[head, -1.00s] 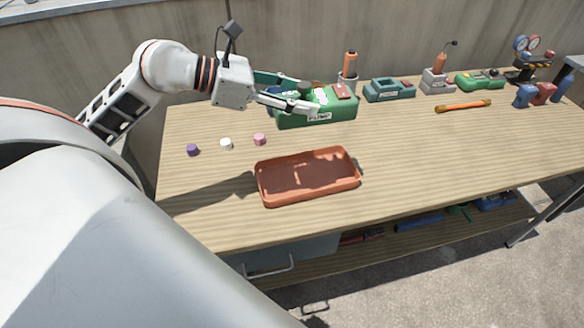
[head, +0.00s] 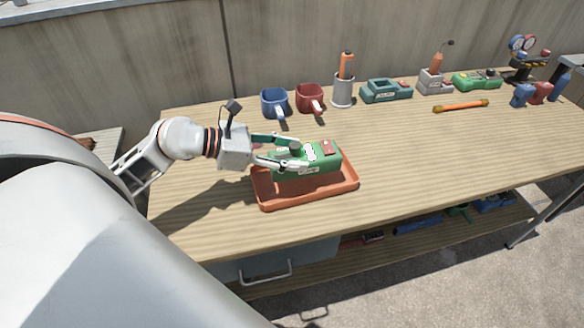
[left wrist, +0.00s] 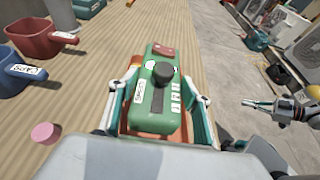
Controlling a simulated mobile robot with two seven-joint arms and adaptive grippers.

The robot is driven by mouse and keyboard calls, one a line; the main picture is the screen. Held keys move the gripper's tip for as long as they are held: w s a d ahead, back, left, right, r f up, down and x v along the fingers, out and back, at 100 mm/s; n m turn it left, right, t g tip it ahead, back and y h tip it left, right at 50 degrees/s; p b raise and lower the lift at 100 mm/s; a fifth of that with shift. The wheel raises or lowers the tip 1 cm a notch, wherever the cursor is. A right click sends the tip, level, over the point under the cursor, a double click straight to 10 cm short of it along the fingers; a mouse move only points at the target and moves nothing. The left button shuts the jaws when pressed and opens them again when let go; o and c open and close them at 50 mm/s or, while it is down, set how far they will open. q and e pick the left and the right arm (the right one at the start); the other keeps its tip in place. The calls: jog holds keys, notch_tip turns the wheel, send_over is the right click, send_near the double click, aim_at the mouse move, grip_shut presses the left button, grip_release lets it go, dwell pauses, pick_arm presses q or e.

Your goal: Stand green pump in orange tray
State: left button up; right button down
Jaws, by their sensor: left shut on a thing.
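The green pump (head: 325,160) is upright, with a dark round knob on top and a white label, in the head view. My left gripper (head: 292,153) is shut on it, one finger along each side. The pump is over the orange tray (head: 310,197), within its rim; I cannot tell whether its base touches the tray floor. In the left wrist view the pump (left wrist: 160,92) fills the space between the fingers and hides most of the tray. My right gripper (left wrist: 258,103) shows at the right of that view, away from the table; its jaw state is unclear.
A blue scoop-like container (head: 274,103), a red one (head: 310,98) and a grey cup (head: 343,92) with an orange-handled tool stand behind the tray. A teal case (head: 386,91) is farther right. A pink cap (left wrist: 45,133) lies left of the gripper. Table right of the tray is clear.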

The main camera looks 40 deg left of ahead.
pick_arm(q)
jog(key=shift+f+b, duration=0.35)
jog(key=shift+f, duration=1.9)
jog(key=shift+f, duration=0.15)
jog(key=o, duration=1.6)
jog(key=shift+f, duration=0.1)
jog(key=shift+o, duration=0.2)
jog(key=shift+a+r, duration=0.1)
jog(key=shift+r, duration=0.15)
jog(key=v, duration=1.2)
